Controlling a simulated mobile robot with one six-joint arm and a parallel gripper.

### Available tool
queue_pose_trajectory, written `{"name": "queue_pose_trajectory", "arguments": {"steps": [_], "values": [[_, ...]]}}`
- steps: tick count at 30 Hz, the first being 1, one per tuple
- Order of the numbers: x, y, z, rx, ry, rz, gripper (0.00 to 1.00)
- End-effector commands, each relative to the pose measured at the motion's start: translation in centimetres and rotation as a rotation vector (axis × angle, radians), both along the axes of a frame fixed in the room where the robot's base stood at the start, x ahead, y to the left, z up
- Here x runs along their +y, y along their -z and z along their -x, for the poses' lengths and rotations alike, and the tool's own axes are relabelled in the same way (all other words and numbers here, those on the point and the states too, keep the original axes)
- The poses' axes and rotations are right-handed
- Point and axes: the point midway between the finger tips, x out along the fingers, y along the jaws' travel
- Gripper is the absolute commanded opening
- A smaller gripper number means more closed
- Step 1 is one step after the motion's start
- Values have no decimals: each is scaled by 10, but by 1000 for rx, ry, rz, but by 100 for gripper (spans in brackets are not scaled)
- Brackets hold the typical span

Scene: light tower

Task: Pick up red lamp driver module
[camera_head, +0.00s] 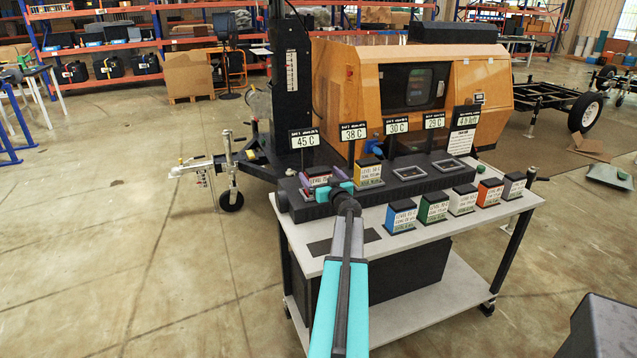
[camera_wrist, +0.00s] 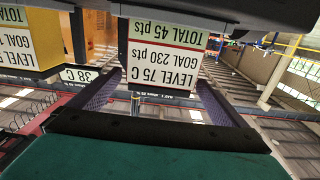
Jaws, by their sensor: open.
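The red lamp driver module (camera_head: 318,171) sits in the leftmost bay of the black rack (camera_head: 345,200), under the 45 C sign. My gripper (camera_head: 314,183) is at this module, its purple fingers open and reaching to either side of it. In the wrist view, which looks upside down, the module's white label (camera_wrist: 164,52) reads LEVEL 75 C, with a red line along its edge. The fingertips of my gripper (camera_wrist: 160,78) flank the label end of the module. I cannot tell whether they touch it. My arm hides part of the rack front.
A yellow module (camera_head: 368,173) stands in the neighbouring bay and shows close by in the wrist view (camera_wrist: 42,52). Two bays farther right look empty. Blue (camera_head: 400,216), green (camera_head: 433,207), white, orange and grey modules line the table's front. Upright temperature signs (camera_head: 304,139) stand behind the bays.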

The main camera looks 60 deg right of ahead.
Motion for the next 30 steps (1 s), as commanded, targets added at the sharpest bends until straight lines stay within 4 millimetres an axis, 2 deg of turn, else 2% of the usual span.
{"name": "queue_pose_trajectory", "arguments": {"steps": [3, 9, 26, 27, 30], "values": [[-8, 0, -10, 0, 0, 0, 97], [-13, 0, -18, 0, 0, 0, 97], [-13, 0, -18, 0, 1, 0, 97], [-13, 0, -18, 0, 1, 0, 95], [-13, 0, -18, 0, 1, 0, 78]]}}
